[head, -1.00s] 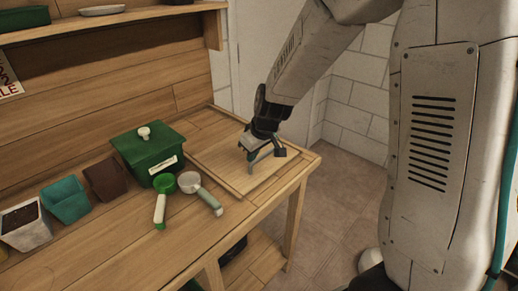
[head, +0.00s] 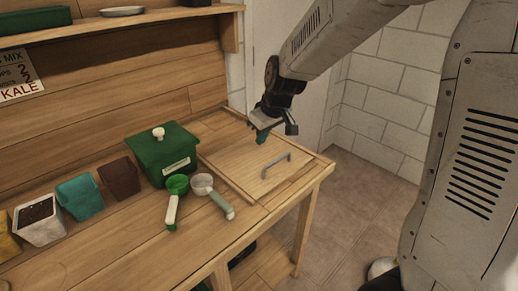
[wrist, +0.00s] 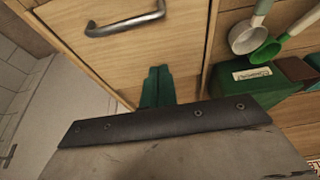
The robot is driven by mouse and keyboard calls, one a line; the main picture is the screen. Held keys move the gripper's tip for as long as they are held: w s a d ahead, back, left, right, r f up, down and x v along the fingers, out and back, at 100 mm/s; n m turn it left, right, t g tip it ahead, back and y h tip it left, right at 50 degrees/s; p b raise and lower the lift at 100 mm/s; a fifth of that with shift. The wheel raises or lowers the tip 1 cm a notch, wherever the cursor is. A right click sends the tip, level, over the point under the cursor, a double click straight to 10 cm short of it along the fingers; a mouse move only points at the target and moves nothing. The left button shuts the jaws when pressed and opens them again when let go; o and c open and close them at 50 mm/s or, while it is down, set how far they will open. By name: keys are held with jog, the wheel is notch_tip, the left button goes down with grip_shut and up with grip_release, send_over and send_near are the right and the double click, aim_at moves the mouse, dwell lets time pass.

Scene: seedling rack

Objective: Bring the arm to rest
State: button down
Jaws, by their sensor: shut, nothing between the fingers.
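My gripper (head: 262,137) is shut and empty. It hangs in the air above the back part of a wooden panel (head: 240,164) set in the right end of the bench top. The panel has a grey metal handle (head: 276,165), and the gripper is apart from it, up and to its left in the head view. In the wrist view the green fingertips (wrist: 157,88) are together over the panel, with the handle (wrist: 125,20) beyond them.
A green lidded box (head: 163,153) stands left of the panel. A green scoop (head: 175,197) and a white scoop (head: 213,195) lie in front of it. Several pots, including a teal one (head: 80,197), stand further left. A shelf (head: 150,14) runs above the bench. Open floor lies right of the bench.

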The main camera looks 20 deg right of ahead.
jog(key=s+d+r+m, duration=0.1)
jog(key=s+r, duration=0.2)
jog(key=s, duration=0.7)
jog(key=s+d+r+m+g+h, duration=0.1)
jog(key=s+d+r+m, duration=0.1)
jog(key=s, duration=0.9)
jog(key=s+d+r+m+g, duration=0.1)
jog(key=s+r, duration=0.4)
jog(key=s, duration=0.5)
jog(key=shift+s+d+m+h, duration=0.3)
jog(key=shift+d+m, duration=0.05)
jog(key=shift+m, duration=0.15)
